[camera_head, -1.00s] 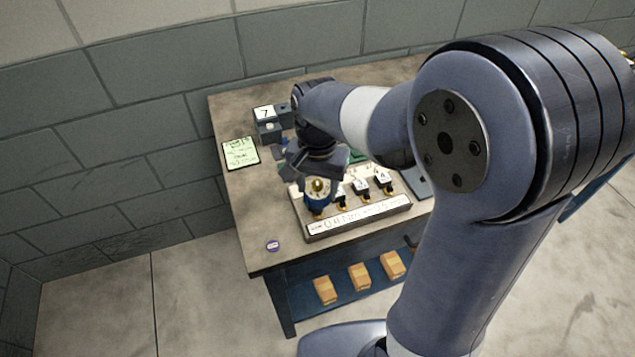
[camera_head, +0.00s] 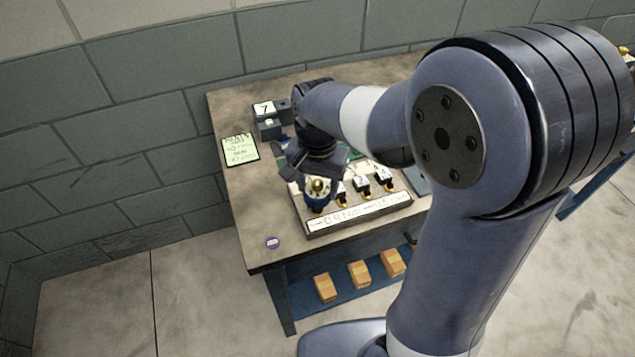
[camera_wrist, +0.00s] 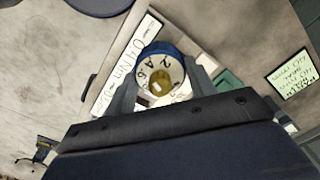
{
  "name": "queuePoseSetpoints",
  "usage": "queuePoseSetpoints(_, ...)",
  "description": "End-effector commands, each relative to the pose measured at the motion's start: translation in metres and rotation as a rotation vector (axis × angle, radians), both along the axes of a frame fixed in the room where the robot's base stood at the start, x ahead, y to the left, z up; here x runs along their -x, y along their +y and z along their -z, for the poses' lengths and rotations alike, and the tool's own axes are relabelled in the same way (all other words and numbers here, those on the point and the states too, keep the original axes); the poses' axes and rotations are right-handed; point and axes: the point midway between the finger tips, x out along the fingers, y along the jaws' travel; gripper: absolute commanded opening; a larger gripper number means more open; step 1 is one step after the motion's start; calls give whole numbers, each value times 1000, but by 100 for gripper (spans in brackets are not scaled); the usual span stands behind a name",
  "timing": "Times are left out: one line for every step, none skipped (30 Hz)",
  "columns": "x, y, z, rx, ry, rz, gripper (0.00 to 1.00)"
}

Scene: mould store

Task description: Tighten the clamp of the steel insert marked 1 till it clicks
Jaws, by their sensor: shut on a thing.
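My gripper (camera_head: 318,178) is shut on a blue-rimmed tool with a pale dial face and a brass centre (camera_head: 317,187). The dial, with characters around it, also shows between the fingers in the wrist view (camera_wrist: 160,72). It is over the left end of a pale-fronted rack (camera_head: 330,228), whose front strip has writing that seems to include "0.4 Nm". Small white-topped inserts with brass lower parts (camera_head: 381,173) stand in a row to the right of the tool. The insert marked 1 and its clamp cannot be made out; the gripper and tool cover that end.
A grey block marked 7 (camera_head: 264,108) and a green note card (camera_head: 240,150) are at the table's back left. Orange-tan blocks (camera_head: 325,288) are on the shelf below. The table's left side is mostly clear.

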Motion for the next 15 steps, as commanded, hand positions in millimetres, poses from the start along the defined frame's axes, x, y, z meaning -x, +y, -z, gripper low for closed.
queuePoseSetpoints(0,0,0,0,0,0,39)
queuePoseSetpoints(0,0,0,0,0,0,36)
queuePoseSetpoints(0,0,0,0,0,0,33)
queuePoseSetpoints(0,0,0,0,0,0,31)
queuePoseSetpoints(0,0,0,0,0,0,28)
queuePoseSetpoints(0,0,0,0,0,0,25)
queuePoseSetpoints(0,0,0,0,0,0,25)
queuePoseSetpoints(0,0,0,0,0,2,24)
queuePoseSetpoints(0,0,0,0,0,12,24)
queuePoseSetpoints(0,0,0,0,0,25,24)
queuePoseSetpoints(0,0,0,0,0,46,24)
queuePoseSetpoints(0,0,-1,0,0,82,24)
queuePoseSetpoints(0,0,0,0,0,114,24)
queuePoseSetpoints(0,0,0,0,0,148,24)
queuePoseSetpoints(0,0,0,0,0,191,24)
